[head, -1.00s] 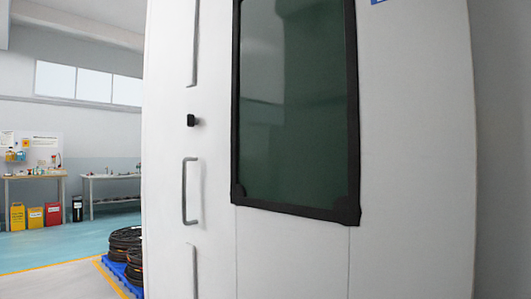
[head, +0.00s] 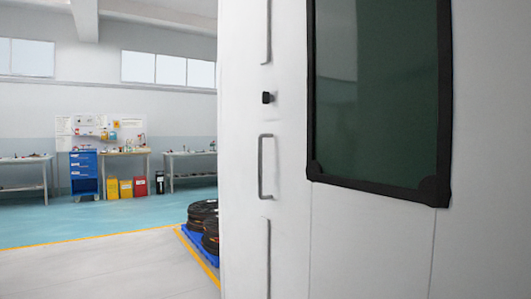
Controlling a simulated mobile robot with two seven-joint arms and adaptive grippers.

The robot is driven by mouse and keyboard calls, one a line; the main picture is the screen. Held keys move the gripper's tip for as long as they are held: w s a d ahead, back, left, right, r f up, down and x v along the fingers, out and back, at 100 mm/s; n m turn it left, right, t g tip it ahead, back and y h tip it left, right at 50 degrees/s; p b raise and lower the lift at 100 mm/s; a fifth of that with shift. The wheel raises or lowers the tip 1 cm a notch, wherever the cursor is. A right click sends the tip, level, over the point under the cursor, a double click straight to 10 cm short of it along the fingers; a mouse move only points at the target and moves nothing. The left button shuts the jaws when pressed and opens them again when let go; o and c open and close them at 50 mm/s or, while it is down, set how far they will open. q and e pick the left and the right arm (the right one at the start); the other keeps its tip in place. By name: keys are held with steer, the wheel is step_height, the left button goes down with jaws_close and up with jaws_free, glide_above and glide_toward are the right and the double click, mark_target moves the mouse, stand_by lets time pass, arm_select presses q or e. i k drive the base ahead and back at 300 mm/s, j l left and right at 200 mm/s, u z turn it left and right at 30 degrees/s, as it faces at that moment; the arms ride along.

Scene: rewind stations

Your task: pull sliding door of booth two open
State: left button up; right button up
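A large white booth (head: 370,245) fills the right half of the head view. It has a dark green window (head: 378,95) in a black frame. A grey bar handle (head: 261,167) is fixed upright on the white panel left of the window. A small black knob or latch (head: 267,97) sits above that handle. Long vertical grooves or bars run above and below it. I see no gap that shows the door open. No booth number is readable. Neither of my grippers shows.
Black coils (head: 205,217) lie on a blue pallet (head: 197,244) at the booth's left edge. A yellow line (head: 90,239) crosses the floor. Workbenches, a blue drawer cabinet (head: 84,172) and coloured bins (head: 126,189) stand far back left. The floor at left is clear.

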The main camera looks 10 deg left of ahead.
mark_target(394, 143)
steer(key=i+j, duration=0.15)
steer(key=j, duration=0.15)
steer(key=i+j+z, duration=0.1)
steer(key=j, duration=0.2)
steer(key=i+j, duration=0.15)
steer(key=j, duration=0.15)
steer(key=i+j+z, duration=0.1)
steer(key=j, duration=0.2)
